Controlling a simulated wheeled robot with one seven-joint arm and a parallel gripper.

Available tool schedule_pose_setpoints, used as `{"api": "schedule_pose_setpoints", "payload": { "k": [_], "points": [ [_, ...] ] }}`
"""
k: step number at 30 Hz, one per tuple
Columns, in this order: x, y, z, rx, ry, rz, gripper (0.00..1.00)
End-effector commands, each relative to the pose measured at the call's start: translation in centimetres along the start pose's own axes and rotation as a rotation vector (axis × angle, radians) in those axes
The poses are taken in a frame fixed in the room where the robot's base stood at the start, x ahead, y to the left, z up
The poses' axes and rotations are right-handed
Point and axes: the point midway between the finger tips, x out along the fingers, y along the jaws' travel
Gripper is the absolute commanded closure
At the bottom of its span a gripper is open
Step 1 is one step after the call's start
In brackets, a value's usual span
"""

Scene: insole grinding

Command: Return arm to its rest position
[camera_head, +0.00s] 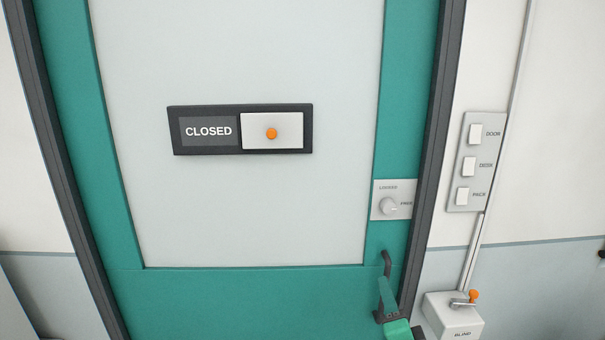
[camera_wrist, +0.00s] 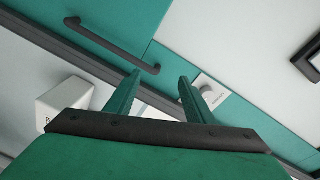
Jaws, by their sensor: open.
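My gripper (camera_wrist: 160,77) is open, with two green fingers spread and nothing between them. In the head view my gripper (camera_head: 387,298) shows at the lower right, in front of the door's frame side and just below the dark door handle (camera_head: 386,262). In the wrist view the handle (camera_wrist: 112,45) is a dark bar beyond the left fingertip. The fingers are not closed on it. I cannot tell the exact gap. Most of my arm is out of view.
A green door (camera_head: 230,298) bears a "CLOSED" sign (camera_head: 208,131) with an orange-knobbed slider (camera_head: 272,132). A lock dial (camera_head: 389,205) sits above the handle. Right of the door are a switch panel (camera_head: 476,162) and a "BLIND" box (camera_head: 453,318) with an orange-tipped lever (camera_head: 466,299).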

Motion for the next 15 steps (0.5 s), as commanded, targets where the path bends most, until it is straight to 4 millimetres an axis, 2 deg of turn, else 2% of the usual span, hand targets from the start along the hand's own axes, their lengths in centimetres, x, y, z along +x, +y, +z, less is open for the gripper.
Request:
{"api": "schedule_pose_setpoints", "payload": {
  "k": [1,6,15],
  "points": [
    [-0.7,1.9,1.4,-0.028,0.0,0.02,0.51],
    [-3.2,6.8,5.1,-0.141,0.011,0.062,0.51],
    [-9.4,13.7,11.2,-0.354,0.005,0.12,0.51]
  ]
}}
